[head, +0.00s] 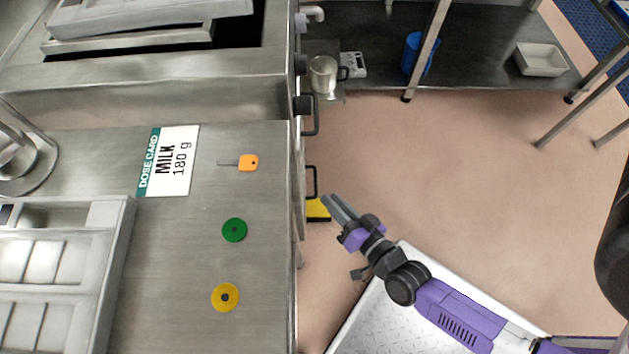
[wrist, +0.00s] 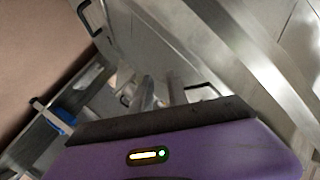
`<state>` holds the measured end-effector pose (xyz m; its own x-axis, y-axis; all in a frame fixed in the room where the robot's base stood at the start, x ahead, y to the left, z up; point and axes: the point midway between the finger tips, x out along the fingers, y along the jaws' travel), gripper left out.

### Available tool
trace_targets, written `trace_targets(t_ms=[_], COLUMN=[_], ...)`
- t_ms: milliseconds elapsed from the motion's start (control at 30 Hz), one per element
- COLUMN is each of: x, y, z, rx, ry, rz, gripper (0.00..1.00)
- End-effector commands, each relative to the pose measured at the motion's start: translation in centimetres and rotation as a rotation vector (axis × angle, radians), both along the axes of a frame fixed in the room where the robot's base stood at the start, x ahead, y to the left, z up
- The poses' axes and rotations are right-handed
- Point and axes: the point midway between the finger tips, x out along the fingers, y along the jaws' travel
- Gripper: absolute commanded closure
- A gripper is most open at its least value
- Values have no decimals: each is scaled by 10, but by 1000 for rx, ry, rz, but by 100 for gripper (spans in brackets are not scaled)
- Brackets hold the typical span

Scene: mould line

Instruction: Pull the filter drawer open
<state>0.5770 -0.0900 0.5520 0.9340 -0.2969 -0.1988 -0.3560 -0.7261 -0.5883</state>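The front of the steel bench carries two dark bar handles in the head view, an upper handle (head: 311,115) and a lower handle (head: 311,182). No label shows which belongs to the filter drawer, and the front is seen almost edge-on. No drawer visibly stands out from it. My gripper (head: 330,201) is just right of and below the lower handle in the picture, apart from it. Its two fingers look parted, with nothing between them. The wrist view shows one handle (wrist: 200,92) right of the fingers and another handle (wrist: 88,17) at the upper left.
A yellow object (head: 318,209) shows low beside the bench front. On the bench top (head: 265,275) lie a milk dose card (head: 172,160), an orange-headed key (head: 247,162), a green disc (head: 234,230) and a yellow disc (head: 225,297). The floor (head: 450,170) to the right is clear.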

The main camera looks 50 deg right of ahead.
Motion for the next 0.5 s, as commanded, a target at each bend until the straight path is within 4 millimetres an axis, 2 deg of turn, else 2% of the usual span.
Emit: trace_targets(t_ms=[33, 200, 333, 400, 500], x=[12, 45, 66, 73, 81], y=[-9, -40, -61, -69, -78], z=[-45, -130, -182, -200, -216], rx=[35, 159, 241, 273, 304], ry=[-17, -64, -97, -110, -125], rz=[-35, -154, -237, -270, -305], gripper=[80, 80, 80, 80, 80])
